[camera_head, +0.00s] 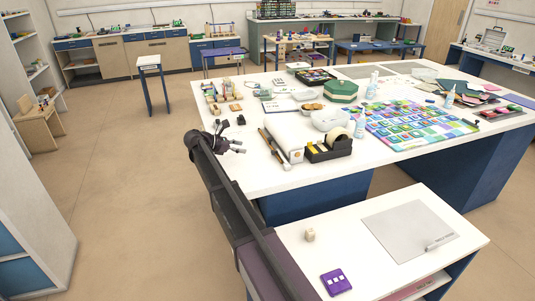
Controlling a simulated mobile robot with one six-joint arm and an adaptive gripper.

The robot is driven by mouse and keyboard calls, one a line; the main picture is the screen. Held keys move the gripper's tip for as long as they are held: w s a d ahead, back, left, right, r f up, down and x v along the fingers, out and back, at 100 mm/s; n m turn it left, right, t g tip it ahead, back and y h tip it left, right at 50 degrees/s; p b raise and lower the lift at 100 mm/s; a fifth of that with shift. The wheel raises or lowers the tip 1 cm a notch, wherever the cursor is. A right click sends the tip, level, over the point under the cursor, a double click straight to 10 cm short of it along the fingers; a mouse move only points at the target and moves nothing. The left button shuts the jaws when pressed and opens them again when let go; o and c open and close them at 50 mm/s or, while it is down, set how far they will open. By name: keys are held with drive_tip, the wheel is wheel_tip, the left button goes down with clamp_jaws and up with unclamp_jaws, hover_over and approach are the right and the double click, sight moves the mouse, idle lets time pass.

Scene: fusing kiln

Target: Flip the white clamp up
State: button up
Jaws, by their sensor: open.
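My gripper (231,141) is open and empty at the left end of the large white worktable, at the far end of my dark arm. A white device (290,133) with a wooden bar along its left side lies on the worktable, right of my gripper and apart from it. A small whitish bar (440,242) lies at the lower right corner of a grey sheet (411,231) on the low side table. I cannot tell for certain which thing is the white clamp. A green hexagonal box (341,90), possibly the kiln, stands farther back on the worktable.
A black tape dispenser (329,149) and a white tub (328,120) stand right of the white device. A colourful tile mat (420,124) and bottles fill the worktable's right part. A purple switch plate (336,282) and a beige block (310,234) sit on the side table. The floor at left is clear.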

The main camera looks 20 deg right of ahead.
sight(272, 152)
drive_tip(key=b+x, duration=0.5)
drive_tip(key=x, duration=0.8)
drive_tip(key=shift+d+f, duration=0.2)
drive_tip(key=shift+d, duration=0.1)
